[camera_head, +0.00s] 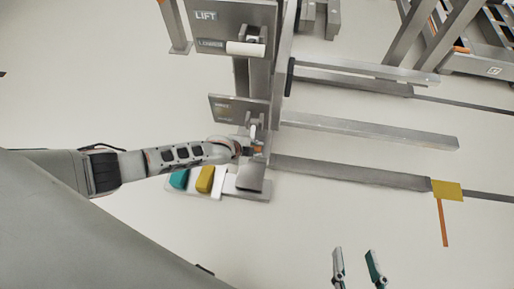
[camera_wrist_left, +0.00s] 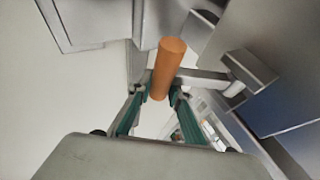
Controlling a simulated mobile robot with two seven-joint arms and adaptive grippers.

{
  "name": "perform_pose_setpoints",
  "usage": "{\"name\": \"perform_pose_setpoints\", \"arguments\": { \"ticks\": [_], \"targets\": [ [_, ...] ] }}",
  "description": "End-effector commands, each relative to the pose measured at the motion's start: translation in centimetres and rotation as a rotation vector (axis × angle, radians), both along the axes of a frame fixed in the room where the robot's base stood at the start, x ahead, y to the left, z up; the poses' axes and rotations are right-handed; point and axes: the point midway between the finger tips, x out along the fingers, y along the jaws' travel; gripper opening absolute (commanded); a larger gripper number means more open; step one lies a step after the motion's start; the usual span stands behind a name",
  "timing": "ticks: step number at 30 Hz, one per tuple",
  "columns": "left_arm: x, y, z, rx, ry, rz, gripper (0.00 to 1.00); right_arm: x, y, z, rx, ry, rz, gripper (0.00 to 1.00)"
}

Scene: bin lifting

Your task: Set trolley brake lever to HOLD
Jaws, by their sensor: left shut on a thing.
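The brake lever shows in the left wrist view as an orange cylindrical grip (camera_wrist_left: 168,65) on a grey metal bar. In the head view its orange end (camera_head: 258,149) is small and partly hidden, just below a grey panel (camera_head: 228,103) whose lettering is too small to read. My left gripper (camera_head: 250,147) reaches in from the left to this lever. In the left wrist view its green-padded fingers (camera_wrist_left: 160,95) are closed around the lower part of the orange grip. My right gripper (camera_head: 355,265) is at the bottom of the head view, its two fingers apart and empty.
A panel marked LIFT (camera_head: 228,18) with a white handle (camera_head: 245,48) stands above. Metal rails (camera_head: 370,131) extend right. Floor at lower centre is clear.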

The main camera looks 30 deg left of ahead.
Motion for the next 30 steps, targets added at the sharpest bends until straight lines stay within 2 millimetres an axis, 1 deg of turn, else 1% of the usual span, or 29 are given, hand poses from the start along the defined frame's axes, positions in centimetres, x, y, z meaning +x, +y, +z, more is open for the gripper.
{"name": "perform_pose_setpoints", "arguments": {
  "ticks": [1,2,3,4,20,26,30],
  "targets": [
    [-0.2,0.5,-0.4,0.008,0.006,0.004,0.00,-0.1,0.0,-0.1,0.000,0.003,0.000,0.40],
    [-0.2,0.5,-0.4,0.008,0.006,0.004,0.23,-0.1,0.0,-0.1,0.000,0.003,0.000,0.40],
    [-0.2,0.6,-0.4,0.009,0.006,0.005,0.34,-0.1,0.0,-0.1,0.000,0.003,0.000,0.40],
    [-0.2,0.6,-0.4,0.009,0.006,0.005,0.36,-0.1,0.0,-0.1,0.000,0.003,0.000,0.40],
    [-0.1,0.9,0.0,0.011,0.003,0.006,0.36,-0.2,0.0,-0.3,-0.001,0.008,-0.002,0.40],
    [-1.1,1.2,0.9,0.011,0.004,0.005,0.36,-0.2,0.0,-0.2,-0.001,0.006,-0.001,0.40],
    [-2.2,1.6,2.3,0.013,0.004,0.005,0.36,-0.1,0.0,-0.2,-0.001,0.005,-0.001,0.40]
  ]
}}
